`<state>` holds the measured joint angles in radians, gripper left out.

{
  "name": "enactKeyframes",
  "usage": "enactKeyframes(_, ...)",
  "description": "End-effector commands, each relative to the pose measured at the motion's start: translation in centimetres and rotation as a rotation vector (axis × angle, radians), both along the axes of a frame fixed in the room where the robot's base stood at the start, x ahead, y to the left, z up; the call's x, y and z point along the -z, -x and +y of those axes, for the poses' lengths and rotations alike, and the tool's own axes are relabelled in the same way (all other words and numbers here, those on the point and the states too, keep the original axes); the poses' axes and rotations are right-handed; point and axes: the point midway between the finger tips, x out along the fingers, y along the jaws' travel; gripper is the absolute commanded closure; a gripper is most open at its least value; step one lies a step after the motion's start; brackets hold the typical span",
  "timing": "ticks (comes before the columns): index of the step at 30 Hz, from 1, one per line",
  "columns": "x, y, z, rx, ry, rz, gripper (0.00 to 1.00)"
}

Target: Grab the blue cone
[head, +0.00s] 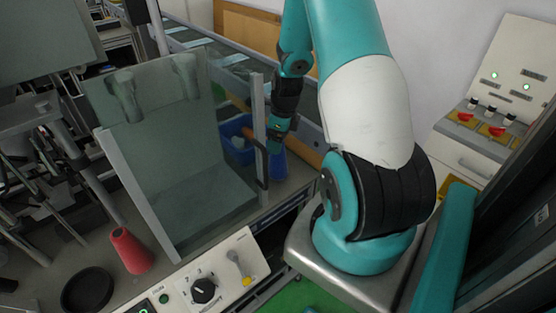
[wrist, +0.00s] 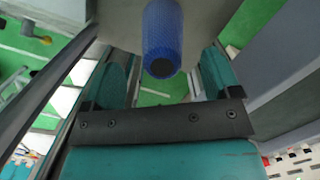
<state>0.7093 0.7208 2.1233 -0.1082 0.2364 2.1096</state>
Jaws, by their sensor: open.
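The blue cone (wrist: 163,28) shows in the wrist view at the top centre, its small dark-holed end toward the camera. In the head view the blue cone (head: 275,165) is partly visible below my gripper, mostly hidden by it and a grey post. My gripper (head: 277,135) points down at the machine's right edge. In the wrist view my gripper (wrist: 164,65) is open, with one teal finger on each side of the cone and visible gaps between. Whether the cone's body lies between the fingertips or beyond them is hard to tell.
A blue bin (head: 236,140) stands left of my gripper. A clear panel (head: 175,150) with a grey post (head: 259,120) stands close beside it. A red cone (head: 130,250) and a dark round dish (head: 88,290) are at the lower left. A control panel (head: 215,280) fronts the machine.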

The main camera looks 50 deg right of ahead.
Motion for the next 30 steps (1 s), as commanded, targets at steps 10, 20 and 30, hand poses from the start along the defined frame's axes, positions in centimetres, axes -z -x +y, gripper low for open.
enactKeyframes(10,4.0,-0.5,0.0,-0.002,-0.002,0.003,0.17)
enactKeyframes(20,5.0,-0.7,0.0,-0.002,0.000,0.000,0.17)
enactKeyframes(30,4.9,-0.7,0.0,-0.002,0.000,0.000,0.76)
